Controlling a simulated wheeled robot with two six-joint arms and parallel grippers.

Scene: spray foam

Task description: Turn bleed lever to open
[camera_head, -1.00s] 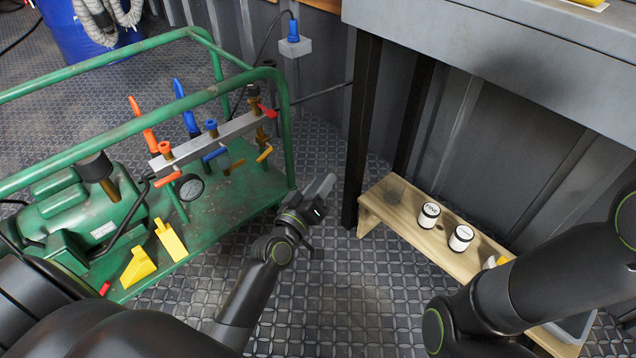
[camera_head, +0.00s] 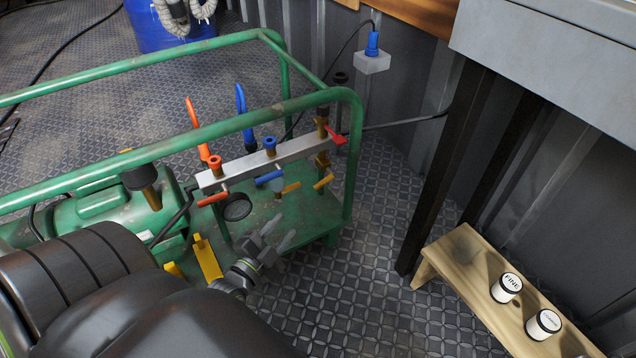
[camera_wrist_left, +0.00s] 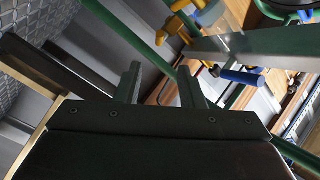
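A grey manifold bar (camera_head: 292,151) is mounted on the green cart. It carries an orange lever (camera_head: 212,199), a blue lever (camera_head: 269,177), two yellow levers (camera_head: 290,188) (camera_head: 323,181) and a red lever (camera_head: 336,135). No label shows which one is the bleed lever. My left gripper (camera_head: 279,232) is open and empty, below and in front of the manifold, apart from the levers. In the left wrist view its two fingers (camera_wrist_left: 160,82) stand apart, with a blue handle (camera_wrist_left: 242,76) and a yellow handle (camera_wrist_left: 178,26) beyond them. My right gripper is out of view.
The green cart rail (camera_head: 200,121) runs between my arm and the far side. A round gauge (camera_head: 237,207) hangs under the manifold. A wooden bench (camera_head: 462,262) with two labelled cans (camera_head: 506,288) (camera_head: 543,324) stands at the right. Patterned floor (camera_head: 365,290) is clear between them.

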